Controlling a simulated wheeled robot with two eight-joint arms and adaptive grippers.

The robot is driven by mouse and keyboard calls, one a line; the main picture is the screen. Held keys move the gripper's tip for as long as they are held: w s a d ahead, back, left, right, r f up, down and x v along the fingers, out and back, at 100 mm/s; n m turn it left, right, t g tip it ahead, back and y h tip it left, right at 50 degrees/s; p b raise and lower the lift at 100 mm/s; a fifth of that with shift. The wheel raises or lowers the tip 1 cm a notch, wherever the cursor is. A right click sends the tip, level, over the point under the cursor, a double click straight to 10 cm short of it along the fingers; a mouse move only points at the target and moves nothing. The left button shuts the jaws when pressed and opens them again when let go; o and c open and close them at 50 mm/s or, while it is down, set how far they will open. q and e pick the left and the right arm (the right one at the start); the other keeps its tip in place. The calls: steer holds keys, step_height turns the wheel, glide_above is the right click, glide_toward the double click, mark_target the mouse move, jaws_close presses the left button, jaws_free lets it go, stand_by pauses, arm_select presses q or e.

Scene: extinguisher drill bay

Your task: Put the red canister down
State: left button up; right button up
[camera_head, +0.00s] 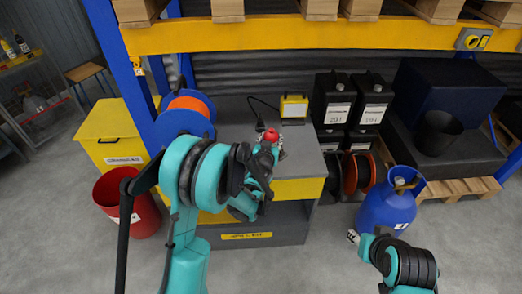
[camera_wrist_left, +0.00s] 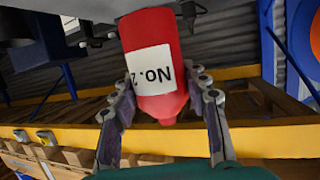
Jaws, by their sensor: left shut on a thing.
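The red canister (camera_head: 272,136) stands out at the front part of the grey bench top, mostly hidden by my left gripper (camera_head: 262,160) and arm. In the left wrist view, which is upside down, the red canister (camera_wrist_left: 158,85) carries a white label reading "No. 2". The fingers of my left gripper (camera_wrist_left: 161,105) are shut on it from both sides. It looks about upright. I cannot tell whether its base touches the bench top (camera_head: 234,118). My right gripper (camera_head: 354,238) shows only in part at the lower right, beside the blue gas cylinder; its fingers are unclear.
A yellow-cased device (camera_head: 293,107) with a cable lies at the bench's back. An orange-and-blue reel (camera_head: 186,112) is to the left, black containers (camera_head: 332,100) to the right. The blue cylinder (camera_head: 388,207) and red bin (camera_head: 130,205) stand on the floor. A yellow beam (camera_head: 300,34) crosses above.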

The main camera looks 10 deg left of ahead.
arm_select(q)
steer(key=w+a+f+b, duration=0.1)
steer(key=a+f, duration=0.2)
steer(key=w+a+f+b, duration=0.1)
steer(key=a+f+b, duration=0.1)
steer(key=a+f, duration=0.1)
steer(key=w+a+f+b, duration=0.1)
steer(key=a+f, duration=0.2)
steer(key=f, duration=0.1)
steer(key=shift+w+a+b, duration=0.1)
steer(key=shift+a+b, duration=0.1)
steer(key=shift+b, duration=0.15)
steer(key=shift+r, duration=0.1)
steer(key=o, duration=1)
steer(key=shift+f, duration=0.2)
steer(key=o, duration=0.4)
steer(key=shift+r, duration=0.1)
